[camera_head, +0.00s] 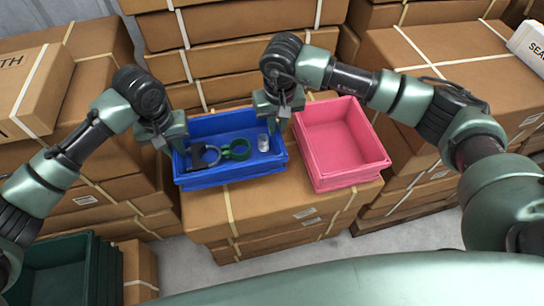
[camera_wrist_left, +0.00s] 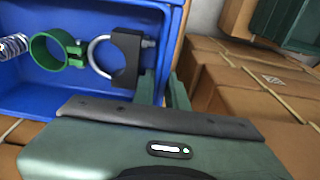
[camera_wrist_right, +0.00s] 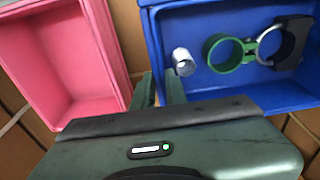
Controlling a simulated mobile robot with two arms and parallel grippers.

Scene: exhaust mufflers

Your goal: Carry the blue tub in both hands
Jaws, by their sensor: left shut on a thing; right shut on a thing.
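The blue tub (camera_head: 232,179) stands on a stack of cardboard boxes in the head view. Inside it lie a green ring clamp (camera_head: 236,150), a dark clamp with a silver U-bolt (camera_head: 206,156) and a small silver cylinder (camera_head: 263,142). My left gripper (camera_head: 162,146) is shut on the tub's left wall; the tub's rim also shows between the fingers in the left wrist view (camera_wrist_left: 168,60). My right gripper (camera_head: 279,115) is shut on the tub's right wall, near its back corner; that wall also shows in the right wrist view (camera_wrist_right: 156,52). The fingertips are partly hidden by the gripper bodies.
A pink tub (camera_head: 340,145), empty, stands close to the right of the blue tub on the same boxes (camera_head: 270,210). Taller box stacks (camera_head: 225,40) rise behind and on both sides. Dark green crates (camera_head: 62,268) stand at the lower left. Bare floor (camera_head: 415,235) shows at the lower right.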

